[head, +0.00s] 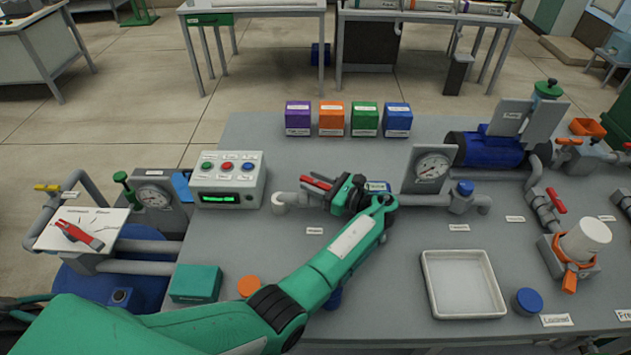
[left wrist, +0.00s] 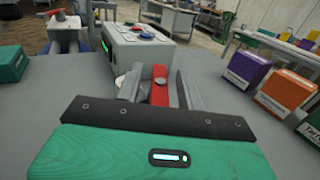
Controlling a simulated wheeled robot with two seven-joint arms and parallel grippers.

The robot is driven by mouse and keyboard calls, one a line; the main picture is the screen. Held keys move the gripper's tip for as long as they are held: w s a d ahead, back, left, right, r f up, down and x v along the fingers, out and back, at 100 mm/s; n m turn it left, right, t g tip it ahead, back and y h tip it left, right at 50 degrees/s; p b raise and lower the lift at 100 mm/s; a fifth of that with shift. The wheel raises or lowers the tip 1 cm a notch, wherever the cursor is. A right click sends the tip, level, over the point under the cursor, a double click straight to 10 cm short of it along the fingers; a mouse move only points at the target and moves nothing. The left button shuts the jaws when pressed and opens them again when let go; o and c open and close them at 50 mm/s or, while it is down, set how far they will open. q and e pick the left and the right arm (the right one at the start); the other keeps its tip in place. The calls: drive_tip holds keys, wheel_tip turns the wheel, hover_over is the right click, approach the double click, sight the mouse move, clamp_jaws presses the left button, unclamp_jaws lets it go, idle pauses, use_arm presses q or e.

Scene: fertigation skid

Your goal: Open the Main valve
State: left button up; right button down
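A red valve handle (head: 317,183) sits on the grey pipe (head: 290,200) right of the control box. Its label (head: 314,231) is too small to read. My left gripper (head: 318,187) reaches over the bench to this handle. In the left wrist view, the red handle (left wrist: 160,88) lies between the two grey fingers (left wrist: 158,90), which stand apart with a gap showing on either side. The left gripper looks open around the handle; contact cannot be made out. The gripper's body hides part of the pipe and valve. My right gripper is not in view.
The control box (head: 229,180) stands close left of the valve. A pressure gauge (head: 432,170) and blue pump (head: 490,149) are to the right. Several coloured boxes (head: 332,120) line the back edge.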

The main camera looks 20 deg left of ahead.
sight(316, 182)
use_arm(q)
drive_tip(key=shift+r, duration=0.1)
drive_tip(key=shift+r, duration=0.3)
wheel_tip(316, 182, up, 19)
drive_tip(key=shift+b, duration=0.4)
drive_tip(key=shift+r, duration=0.1)
